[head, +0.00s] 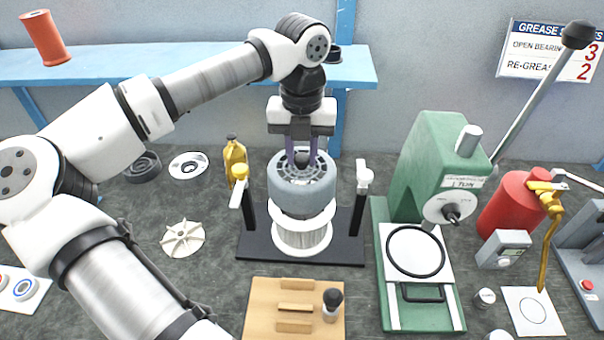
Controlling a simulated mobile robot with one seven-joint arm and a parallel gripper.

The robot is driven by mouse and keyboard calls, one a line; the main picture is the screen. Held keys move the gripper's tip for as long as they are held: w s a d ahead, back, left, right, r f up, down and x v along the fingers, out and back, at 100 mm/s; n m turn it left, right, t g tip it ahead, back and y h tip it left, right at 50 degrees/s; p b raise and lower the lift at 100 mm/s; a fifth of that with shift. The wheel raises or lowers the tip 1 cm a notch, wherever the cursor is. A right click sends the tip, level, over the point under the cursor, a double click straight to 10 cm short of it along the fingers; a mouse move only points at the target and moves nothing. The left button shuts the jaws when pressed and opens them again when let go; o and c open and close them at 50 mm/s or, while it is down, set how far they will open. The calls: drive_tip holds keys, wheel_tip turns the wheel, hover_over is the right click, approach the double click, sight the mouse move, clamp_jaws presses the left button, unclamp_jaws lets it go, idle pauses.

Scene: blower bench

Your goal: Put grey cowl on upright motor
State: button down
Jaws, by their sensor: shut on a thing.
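The grey cowl (287,198) is a round cap with a vented top and a dark knob at its centre. My gripper (301,160) points straight down over it, with its purple fingers shut on the cowl at the middle of its top. The upright motor (302,240) is a pale ribbed cylinder standing on a black base plate (345,250). The cowl is level, in line above the motor, and hides its upper end. I cannot tell whether the cowl rests on the motor or hangs just over it.
A green press (435,165) stands close on the right. A wooden block (262,310) lies in front. A cream impeller (183,239) and a yellow bottle (235,155) are to the left.

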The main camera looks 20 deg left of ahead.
sight(302, 168)
wheel_tip(302, 168, down, 5)
drive_tip(key=shift+r+b, duration=0.1)
drive_tip(key=shift+b, duration=0.8)
drive_tip(key=shift+f+b, duration=0.2)
drive_tip(key=shift+b, duration=0.1)
drive_tip(key=c, duration=1.1)
unclamp_jaws()
drive_tip(key=shift+r, duration=0.15)
wheel_tip(302, 168, up, 12)
drive_tip(key=shift+r+b, duration=0.1)
drive_tip(key=shift+b, duration=0.6)
